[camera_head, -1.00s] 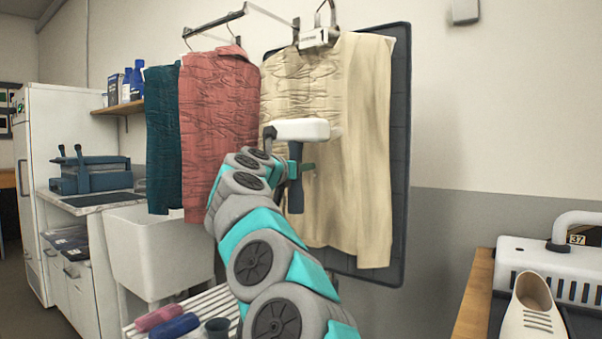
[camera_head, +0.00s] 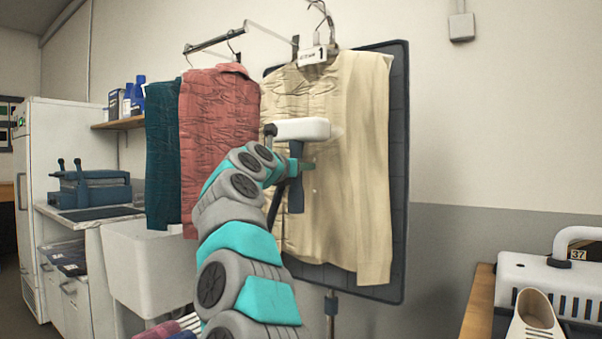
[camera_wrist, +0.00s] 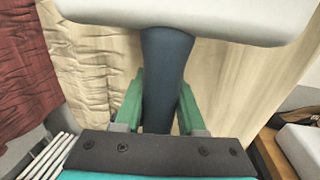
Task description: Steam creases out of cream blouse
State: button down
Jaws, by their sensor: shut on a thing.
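The cream blouse (camera_head: 362,170) hangs against a dark padded board (camera_head: 398,120), with a tag marked 1 at its collar. Its right part looks smooth; its upper left part shows creases, and creases also show left of the handle in the wrist view (camera_wrist: 95,65). My gripper (camera_head: 301,168) is shut on the dark blue handle (camera_wrist: 165,75) of a steamer with a white head (camera_head: 302,129). The head is in front of the blouse's upper middle; I cannot tell whether it touches the cloth. My arm hides part of the blouse's lower left.
A creased pink shirt (camera_head: 215,110) and a teal garment (camera_head: 161,150) hang close on the left. A white sink (camera_head: 150,265) stands below them. At the lower right, a white machine (camera_head: 555,285) and a cream shoe (camera_head: 535,318) sit on a table.

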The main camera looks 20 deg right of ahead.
aim_at(292, 155)
notch_tip(292, 155, up, 3)
jog(key=shift+a, duration=0.1)
dwell(0.6)
jog(key=shift+b+v, duration=0.55)
jog(key=shift+v, duration=0.4)
jog(key=v, duration=0.1)
jog(key=b+v, duration=0.1)
jog(key=v, duration=0.2)
jog(key=shift+w+a, duration=0.3)
